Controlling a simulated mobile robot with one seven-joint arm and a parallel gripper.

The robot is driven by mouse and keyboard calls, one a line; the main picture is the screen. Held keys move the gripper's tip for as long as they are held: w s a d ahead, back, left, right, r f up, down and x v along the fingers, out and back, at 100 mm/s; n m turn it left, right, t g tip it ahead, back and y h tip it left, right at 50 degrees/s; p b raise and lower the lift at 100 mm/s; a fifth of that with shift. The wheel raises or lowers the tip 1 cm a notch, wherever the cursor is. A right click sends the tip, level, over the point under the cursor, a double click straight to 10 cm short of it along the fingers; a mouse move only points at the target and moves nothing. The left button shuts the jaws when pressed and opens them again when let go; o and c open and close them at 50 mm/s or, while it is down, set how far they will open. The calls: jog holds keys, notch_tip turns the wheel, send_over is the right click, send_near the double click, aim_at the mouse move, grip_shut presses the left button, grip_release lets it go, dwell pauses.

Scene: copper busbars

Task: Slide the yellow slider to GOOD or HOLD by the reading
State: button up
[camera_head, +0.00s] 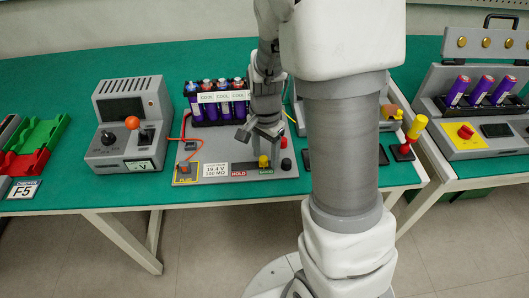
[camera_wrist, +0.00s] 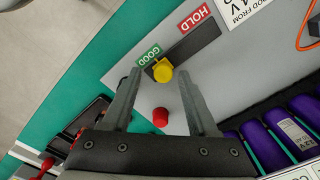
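The yellow slider (camera_wrist: 163,71) sits at the GOOD end of its dark slot on the grey panel. The green GOOD label (camera_wrist: 148,56) is beside it, and the red HOLD label (camera_wrist: 195,18) is by the slot's other end. My gripper (camera_wrist: 160,78) is open, with a finger on either side of the slider and gaps showing; height above the panel is hard to tell. In the head view my gripper (camera_head: 262,132) points down over the panel, close to the slider (camera_head: 263,161).
A red knob (camera_wrist: 160,117) stands close to the slider. A rack of purple cells (camera_head: 216,103) is at the panel's back. A grey console with an orange ball lever (camera_head: 132,123) stands to the left. A yellow-and-red lever (camera_head: 412,135) is at the right.

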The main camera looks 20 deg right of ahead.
notch_tip(320, 180, up, 17)
jog(key=p, duration=0.5)
jog(key=shift+r, duration=0.2)
notch_tip(320, 180, up, 10)
jog(key=n+t+p, duration=0.2)
jog(key=n+p, duration=0.2)
jog(key=p, duration=0.1)
send_over(265, 158)
jog(key=s+a, duration=0.2)
jog(key=s, duration=0.3)
jog(key=s+a+r+n+t+p, duration=0.1)
jog(key=s+r+n+t+p, duration=0.2)
jog(key=s+r+n+p, duration=0.3)
jog(key=shift+s+r+n+t, duration=0.3)
jog(key=shift+s+r+n, duration=0.7)
jog(key=shift+s+r, duration=0.8)
jog(key=shift+w+a, duration=0.1)
